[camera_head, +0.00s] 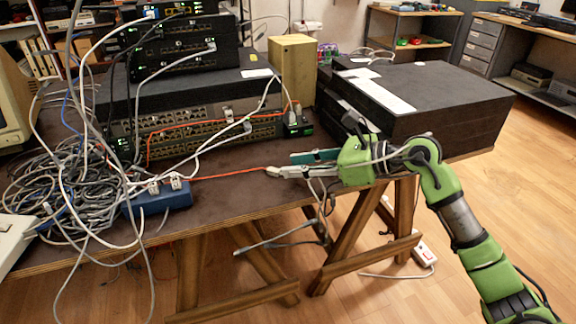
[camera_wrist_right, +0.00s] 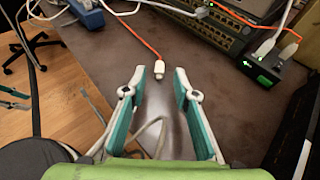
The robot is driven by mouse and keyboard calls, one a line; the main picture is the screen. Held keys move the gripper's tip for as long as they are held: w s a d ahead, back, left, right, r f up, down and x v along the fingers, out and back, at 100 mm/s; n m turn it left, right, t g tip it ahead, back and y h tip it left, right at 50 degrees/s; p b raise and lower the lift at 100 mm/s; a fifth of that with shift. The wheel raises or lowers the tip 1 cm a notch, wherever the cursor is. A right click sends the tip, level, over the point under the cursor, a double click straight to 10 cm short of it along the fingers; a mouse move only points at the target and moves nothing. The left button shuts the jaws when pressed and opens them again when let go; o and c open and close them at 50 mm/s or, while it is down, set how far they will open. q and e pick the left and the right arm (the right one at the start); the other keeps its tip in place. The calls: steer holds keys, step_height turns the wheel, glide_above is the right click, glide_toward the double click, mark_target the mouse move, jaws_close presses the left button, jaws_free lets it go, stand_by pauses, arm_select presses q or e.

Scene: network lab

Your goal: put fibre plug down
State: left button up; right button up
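The fibre plug (camera_wrist_right: 159,70) is small and white, at the end of an orange cable (camera_wrist_right: 136,36). In the right wrist view it lies between the two fingertips of my right gripper (camera_wrist_right: 160,77), with a gap on each side. The fingers are open and do not touch it. In the head view the right gripper (camera_head: 283,165) reaches in from the right over the table's front part, its tips close to the cable end. The plug appears to rest on the brown tabletop (camera_head: 235,196). Teal and white parts at the wrist view's left edge may be my left gripper; its fingers are unclear.
A blue box (camera_head: 170,197) and a heap of grey cables (camera_head: 70,185) lie to the left. Stacked switches (camera_head: 210,128) stand behind, beside a small black media box (camera_head: 297,124). A large black case (camera_head: 440,95) is at the right. Bare tabletop surrounds the plug.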

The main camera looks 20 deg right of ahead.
steer(key=v, duration=0.9)
